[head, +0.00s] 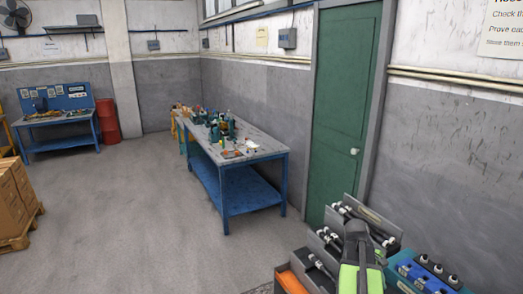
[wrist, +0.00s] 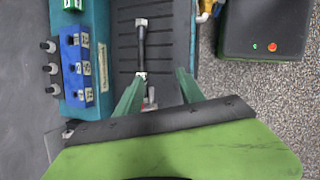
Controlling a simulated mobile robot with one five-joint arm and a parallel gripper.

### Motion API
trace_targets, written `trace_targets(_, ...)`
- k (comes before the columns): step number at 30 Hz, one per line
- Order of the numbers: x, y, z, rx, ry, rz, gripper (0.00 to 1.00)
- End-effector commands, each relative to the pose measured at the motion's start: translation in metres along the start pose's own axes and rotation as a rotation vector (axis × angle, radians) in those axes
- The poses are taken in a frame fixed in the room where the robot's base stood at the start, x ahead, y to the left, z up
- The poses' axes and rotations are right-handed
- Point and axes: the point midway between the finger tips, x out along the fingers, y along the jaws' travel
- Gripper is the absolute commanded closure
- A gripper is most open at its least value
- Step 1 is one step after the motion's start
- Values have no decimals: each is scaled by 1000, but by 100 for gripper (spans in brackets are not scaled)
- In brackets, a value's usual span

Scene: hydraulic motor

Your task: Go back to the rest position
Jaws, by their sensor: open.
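My gripper (wrist: 160,76) is open in the wrist view, its two green fingers apart over a dark ribbed tray (wrist: 170,40). A dark rod with pale ends (wrist: 140,45) lies in the tray, its near end close to the left fingertip. I cannot tell whether they touch. A small silver and red piece (wrist: 150,97) shows between the fingers, partly hidden by the gripper body. No held part is visible. In the head view, my green and grey arm (head: 361,262) reaches over the grey trays at the lower right, and the fingertips cannot be made out.
A blue block with black knobs (wrist: 76,68) stands left of the tray. A dark box with green and red buttons (wrist: 265,30) is at right. A cluttered workbench (head: 255,152), green door (head: 345,110), red barrel (head: 107,121) and stacked cartons (head: 14,198) surround open floor (head: 120,200).

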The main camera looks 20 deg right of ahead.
Motion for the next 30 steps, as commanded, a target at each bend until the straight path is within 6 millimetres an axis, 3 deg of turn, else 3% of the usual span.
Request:
trace_targets(5, -35, -46, -68, -135, 50, 41, 54)
trace_targets(8, -62, -92, -116, -219, 100, 62, 54)
trace_targets(12, -102, -182, -182, -292, 192, 67, 54)
trace_targets(15, -125, -248, -212, -294, 256, 44, 54)
trace_targets(21, -154, -363, -238, -146, 357, -91, 54)
trace_targets(25, -156, -379, -239, 88, 369, -210, 54)
trace_targets(30, -159, -384, -242, 229, 360, -251, 54)
